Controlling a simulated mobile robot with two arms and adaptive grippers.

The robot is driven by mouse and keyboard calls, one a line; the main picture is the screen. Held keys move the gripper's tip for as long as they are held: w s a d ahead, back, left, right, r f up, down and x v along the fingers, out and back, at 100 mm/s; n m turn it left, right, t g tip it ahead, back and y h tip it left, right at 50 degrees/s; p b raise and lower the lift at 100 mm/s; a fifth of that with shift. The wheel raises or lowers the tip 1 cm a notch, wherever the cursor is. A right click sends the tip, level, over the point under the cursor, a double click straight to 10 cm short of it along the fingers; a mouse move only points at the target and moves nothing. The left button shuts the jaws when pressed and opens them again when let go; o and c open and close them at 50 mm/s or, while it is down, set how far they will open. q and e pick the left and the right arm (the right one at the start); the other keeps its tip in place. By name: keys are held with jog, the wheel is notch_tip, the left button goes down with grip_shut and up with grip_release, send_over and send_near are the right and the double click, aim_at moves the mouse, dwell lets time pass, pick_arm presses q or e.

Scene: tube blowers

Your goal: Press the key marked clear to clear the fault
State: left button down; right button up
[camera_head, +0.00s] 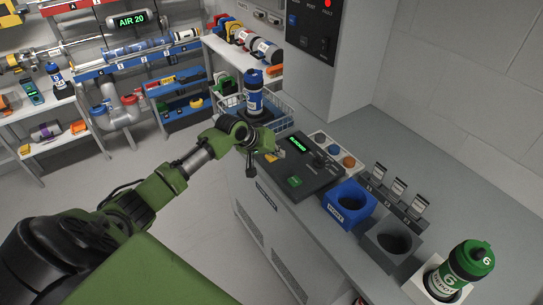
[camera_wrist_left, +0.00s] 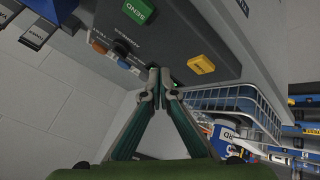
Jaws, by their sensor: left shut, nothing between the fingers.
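The dark control panel (camera_head: 318,178) on the counter has a lit green display (camera_head: 298,143) and a green key (camera_head: 295,181), marked SEND in the left wrist view (camera_wrist_left: 138,10). A yellow key (camera_wrist_left: 201,64) sits on the same panel; its marking is too small to read. My left gripper (camera_wrist_left: 160,78) is shut and empty. In the wrist view the fingertips appear beside the yellow key; contact cannot be told. My right gripper is not in view.
A red fault light (camera_head: 328,4) glows on the wall cabinet. A wire basket (camera_head: 283,104) and a blue bottle (camera_head: 254,93) stand behind the gripper. A blue holder (camera_head: 349,203), a dark holder (camera_head: 391,244) and a green bottle (camera_head: 466,265) stand to the right.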

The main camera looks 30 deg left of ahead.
pick_arm(q)
notch_tip(320, 180, up, 5)
jog(key=n+t, duration=0.1)
jog(key=n, duration=0.1)
send_over(270, 157)
jog(key=shift+a, duration=0.1)
jog(key=shift+f, duration=0.1)
notch_tip(270, 157, down, 7)
jog(key=b, duration=0.7)
jog(key=shift+f, duration=0.35)
jog(key=shift+f+b, duration=0.45)
jog(key=shift+f, duration=0.1)
